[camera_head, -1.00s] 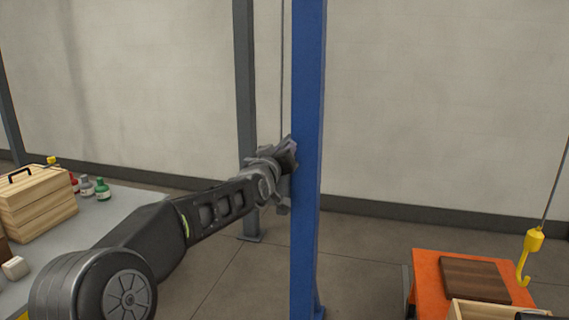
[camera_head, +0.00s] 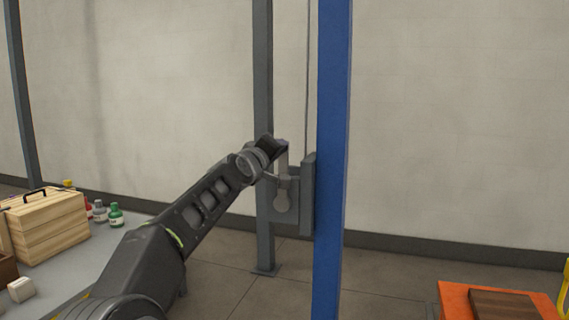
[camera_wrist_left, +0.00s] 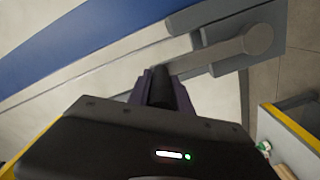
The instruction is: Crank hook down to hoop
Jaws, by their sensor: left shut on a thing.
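My left gripper (camera_head: 276,149) is shut on the dark handle (camera_wrist_left: 161,90) of the winch crank, seen in the left wrist view. In the head view the grey crank arm (camera_head: 283,176) stands nearly upright, with the handle end at the top. The crank's grey winch housing (camera_head: 307,200) is beside the blue post (camera_head: 331,170). A thin cable (camera_head: 307,70) runs upward from the winch. Only a sliver of the yellow hook (camera_head: 565,285) shows at the right edge. The hoop is not discernible. My right gripper is not in view.
An orange cart top (camera_head: 452,302) with a dark wooden board (camera_head: 505,306) is at lower right. A grey bench (camera_head: 110,245) at left carries a wooden toolbox (camera_head: 50,225) and small bottles (camera_head: 115,214). A grey post (camera_head: 264,90) stands behind the winch.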

